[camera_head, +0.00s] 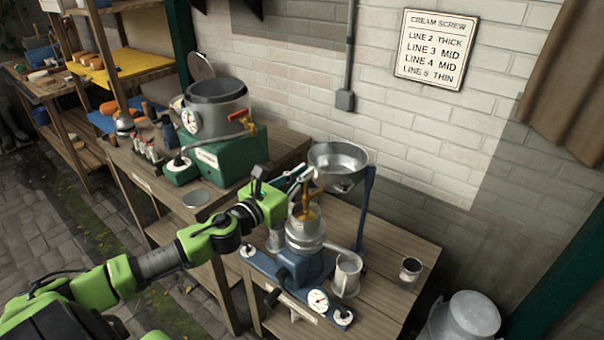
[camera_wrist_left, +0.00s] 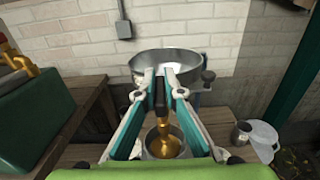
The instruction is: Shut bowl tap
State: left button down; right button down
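The metal bowl (camera_head: 338,167) sits on a blue stand above the separator on the near table; it also fills the upper middle of the left wrist view (camera_wrist_left: 185,62). The brass bowl tap (camera_head: 308,205) hangs at the bowl's left front, and its dark handle (camera_wrist_left: 161,95) points up in the left wrist view. My left gripper (camera_head: 300,180) is at the tap, with its fingers close on both sides of the handle. It looks shut on it, though the fingers partly hide the contact. Below the tap is the round metal separator top (camera_head: 305,232). My right gripper is not in view.
A metal cup (camera_head: 347,275) stands beside the separator, and a small cup (camera_head: 410,270) stands to the right. A milk churn (camera_head: 465,315) is at the lower right. A green machine with a pot (camera_head: 215,108) stands on the left bench. A sign (camera_head: 437,48) hangs on the wall.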

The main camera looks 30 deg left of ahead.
pick_arm(q)
jog(key=shift+d+r+n+y+p, duration=0.2)
jog(key=shift+n+y+p, duration=0.3)
jog(key=shift+y+p, duration=0.35)
jog(key=shift+w+d+f+n+g+y+b, duration=0.1)
jog(key=shift+w+d+n+g+y+b, duration=0.2)
jog(key=shift+n+g+y, duration=2.65)
jog(key=shift+w+d+n+g+y+b, duration=0.3)
jog(key=shift+n+g+y+b, duration=0.15)
jog(key=shift+n+g+y, duration=2.45)
jog(key=shift+w+d+f+n+g+y+b, duration=0.1)
jog(key=shift+w+d+n+g+y+b, duration=0.2)
jog(key=shift+n+g+y, duration=2.6)
jog(key=shift+a+r+t, duration=0.1)
jog(key=shift+t, duration=0.25)
jog(key=c, duration=2.1)
grip_release()
jog(key=shift+c, duration=0.2)
